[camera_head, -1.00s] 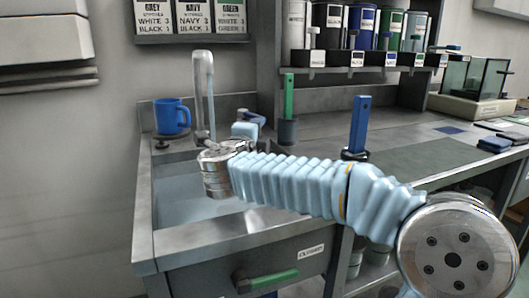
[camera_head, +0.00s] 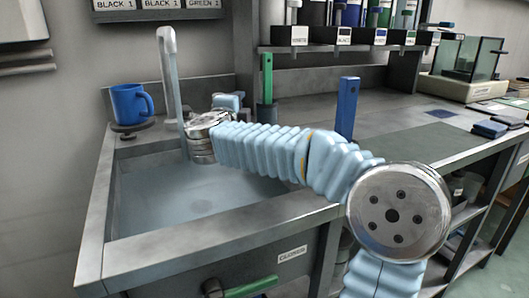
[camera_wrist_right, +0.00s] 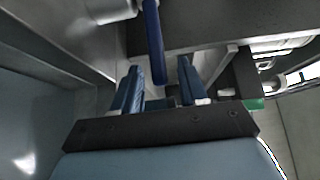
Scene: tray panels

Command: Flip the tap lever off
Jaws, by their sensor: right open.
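The grey tap (camera_head: 167,60) stands at the back of the sink (camera_head: 92,235). A pale streak below its spout looks like running water. My right arm crosses the sink's right side, with its wrist beside the tap; the fingers are hidden in the head view. In the right wrist view my right gripper (camera_wrist_right: 158,82) is open, with two blue fingers apart. A dark blue bar (camera_wrist_right: 153,42), apparently the tap lever, reaches down between the fingertips. I cannot tell whether it touches them. My left gripper is not in view.
A blue mug (camera_head: 128,104) stands on the sink's back left corner. A green-handled tool in a holder (camera_head: 267,78) and an upright blue handle (camera_head: 347,108) stand right of the tap. A green drawer handle (camera_head: 250,288) juts out below the sink. The counter farther right is mostly clear.

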